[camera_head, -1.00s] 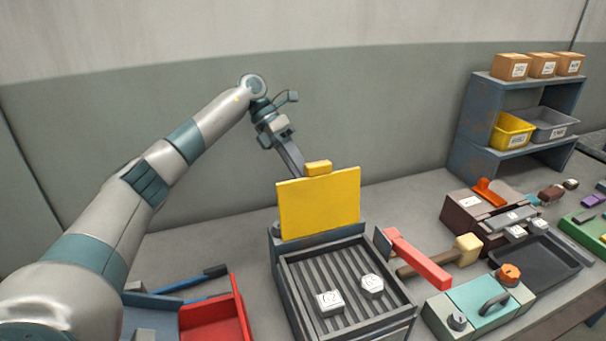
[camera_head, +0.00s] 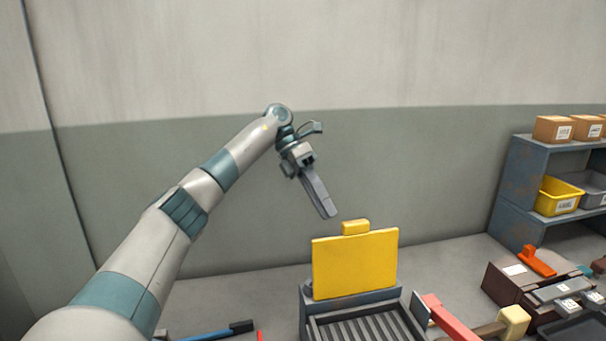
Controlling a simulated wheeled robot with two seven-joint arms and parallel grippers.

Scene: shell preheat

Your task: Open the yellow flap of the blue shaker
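The yellow flap (camera_head: 355,266) stands upright at the back of the blue-grey shaker (camera_head: 308,308), leaving its slatted top open. A yellow grip block (camera_head: 355,227) sits on the flap's upper edge. My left gripper (camera_head: 328,212) points down just left of and above this block, with a small gap between them in the picture. Its fingers show edge-on as one long grey bar, so I cannot tell whether they are parted. The front of the shaker is cut off by the lower picture edge. My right gripper is not in view.
A red-handled tool (camera_head: 447,318) and a mallet (camera_head: 512,320) lie right of the shaker. A blue-handled tool (camera_head: 215,332) lies to the left. A shelf (camera_head: 517,190) with a yellow bin (camera_head: 557,196) stands at the back right, before the wall.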

